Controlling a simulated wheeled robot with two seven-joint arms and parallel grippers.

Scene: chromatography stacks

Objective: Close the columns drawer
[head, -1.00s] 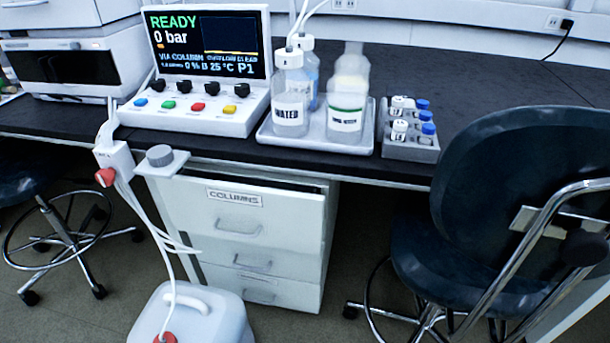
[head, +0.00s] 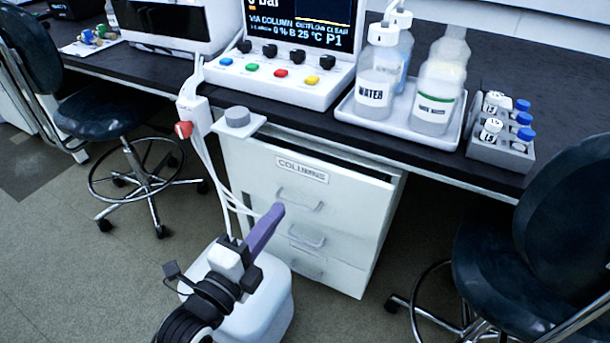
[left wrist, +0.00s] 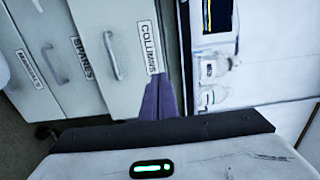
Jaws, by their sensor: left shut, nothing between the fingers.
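The columns drawer (head: 300,188) is the top drawer of a white cabinet under the bench. It stands partly open, with a dark gap along its top. Its label and bar handle show in the left wrist view on the same drawer (left wrist: 127,88). My left gripper (head: 278,210) has purple fingers, shut and empty, in front of the drawer front in the head view. In the left wrist view the fingers (left wrist: 158,98) overlap the drawer front beside its label. I cannot tell whether they touch it. My right gripper is not in view.
Two lower drawers stay flush below; one reads SPARES (left wrist: 82,58). A white jug (head: 265,310) with tubing stands on the floor left of the cabinet. A small shelf with a grey knob (head: 237,117) juts out above. Chairs stand left (head: 110,110) and right (head: 550,220).

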